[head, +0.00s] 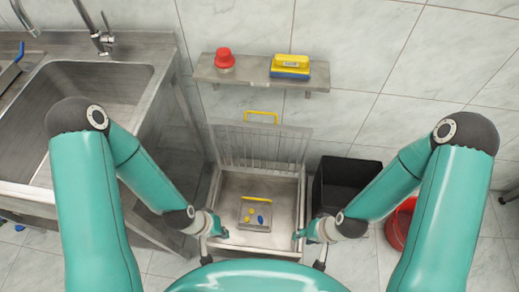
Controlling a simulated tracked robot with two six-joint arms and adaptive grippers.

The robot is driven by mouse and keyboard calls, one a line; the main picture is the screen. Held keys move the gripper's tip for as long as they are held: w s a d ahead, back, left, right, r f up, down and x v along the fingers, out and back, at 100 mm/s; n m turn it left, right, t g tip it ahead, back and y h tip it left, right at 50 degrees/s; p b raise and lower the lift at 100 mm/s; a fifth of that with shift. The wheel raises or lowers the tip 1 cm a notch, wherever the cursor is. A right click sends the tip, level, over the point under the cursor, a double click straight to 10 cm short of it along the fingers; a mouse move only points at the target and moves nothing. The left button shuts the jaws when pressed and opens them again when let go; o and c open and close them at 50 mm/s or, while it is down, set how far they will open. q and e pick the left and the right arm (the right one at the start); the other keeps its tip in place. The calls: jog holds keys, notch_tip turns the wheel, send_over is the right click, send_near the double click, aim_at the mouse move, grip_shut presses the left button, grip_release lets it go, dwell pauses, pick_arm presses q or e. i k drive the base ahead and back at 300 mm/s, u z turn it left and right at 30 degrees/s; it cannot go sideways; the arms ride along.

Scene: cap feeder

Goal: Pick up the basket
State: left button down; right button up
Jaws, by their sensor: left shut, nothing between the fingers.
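A small grey metal basket (243,222) with a yellow handle (260,200) sits inside an open metal box (284,188). A yellow and a blue piece lie in the basket. The box's slatted lid (230,147), with a yellow handle on top, stands raised at the back. My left gripper (222,233) is shut and empty near the box's left front edge, apart from the basket. My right gripper (298,237) is near the box's right front edge, also apart from the basket; its fingers are too small to tell if they are open.
A wall shelf (250,84) above holds a red-capped jar (224,61) and a yellow and blue block (290,66). A steel sink (140,78) stands on the left. A black bin (350,172) stands right of the box; a red bucket (397,228) is partly behind my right arm.

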aim_at(263, 210)
jog(key=k, duration=0.5)
jog(key=z, duration=0.55)
jog(key=k, duration=1.45)
jog(key=u, duration=0.45)
jog(key=i, duration=1)
jog(key=z, duration=0.05)
